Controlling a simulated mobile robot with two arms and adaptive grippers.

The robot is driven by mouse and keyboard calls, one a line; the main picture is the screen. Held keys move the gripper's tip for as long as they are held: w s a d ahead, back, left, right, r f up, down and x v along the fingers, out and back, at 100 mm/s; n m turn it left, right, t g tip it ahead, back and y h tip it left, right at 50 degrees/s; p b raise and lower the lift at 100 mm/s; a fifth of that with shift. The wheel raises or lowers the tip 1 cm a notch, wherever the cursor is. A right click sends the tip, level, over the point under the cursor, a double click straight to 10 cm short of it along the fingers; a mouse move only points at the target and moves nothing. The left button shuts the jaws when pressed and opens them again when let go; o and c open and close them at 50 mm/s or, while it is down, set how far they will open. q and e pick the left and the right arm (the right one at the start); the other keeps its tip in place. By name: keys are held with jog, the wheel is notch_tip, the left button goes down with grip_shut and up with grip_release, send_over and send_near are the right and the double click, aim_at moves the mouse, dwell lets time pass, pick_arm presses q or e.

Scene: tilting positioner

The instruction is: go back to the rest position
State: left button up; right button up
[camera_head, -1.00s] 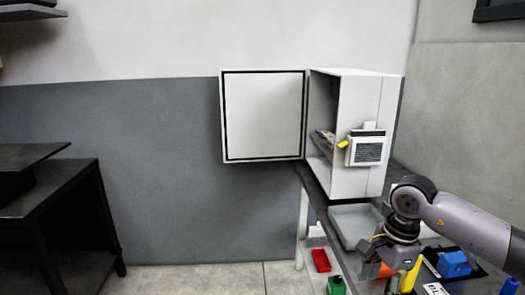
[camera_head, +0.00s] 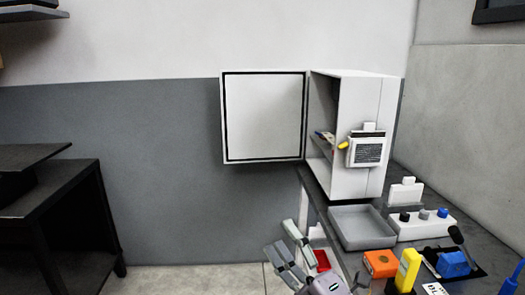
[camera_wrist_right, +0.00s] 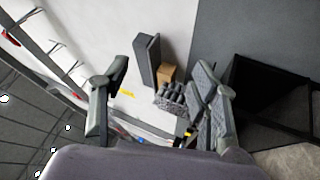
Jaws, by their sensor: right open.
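My right gripper (camera_head: 291,250) is low in the middle of the head view, left of the bench, with its two grey fingers spread apart. It holds nothing. In the right wrist view the same gripper (camera_wrist_right: 161,88) shows a finger on each side with an empty gap between them. The fingers look apart from everything around them. My left gripper is in neither view.
A white cabinet (camera_head: 358,100) with its door (camera_head: 264,115) open stands on the dark bench. A grey tray (camera_head: 361,228), an orange block (camera_head: 380,263), a yellow bottle (camera_head: 408,268) and a blue object (camera_head: 452,263) lie there. A black table (camera_head: 60,215) stands left; the floor between is free.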

jog(key=s+d+f+m+g+h, duration=0.3)
jog(key=d+f+m+h, duration=0.4)
jog(key=f, duration=0.4)
jog(key=s+d+f+m+g+h, duration=0.3)
jog(key=d+f+m+h, duration=0.25)
jog(key=f+m, duration=0.45)
jog(key=s+d+f+m+g, duration=0.25)
jog(key=s+f+g, duration=0.35)
jog(key=s, duration=0.4)
jog(key=s+d+f+m+g, duration=0.1)
jog(key=s+f+m+g, duration=0.25)
jog(key=s+f, duration=0.5)
jog(key=s+f+n+g, duration=0.1)
jog(key=s+f, duration=0.2)
jog(key=f, duration=2.2)
jog(key=s+d+f+g, duration=0.1)
jog(key=s+d+f, duration=0.2)
jog(key=s+f, duration=1.2)
jog(key=shift+s+f+n, duration=0.3)
jog(key=shift+s+f, duration=0.05)
jog(key=shift+s, duration=0.35)
jog(key=shift+g, duration=0.25)
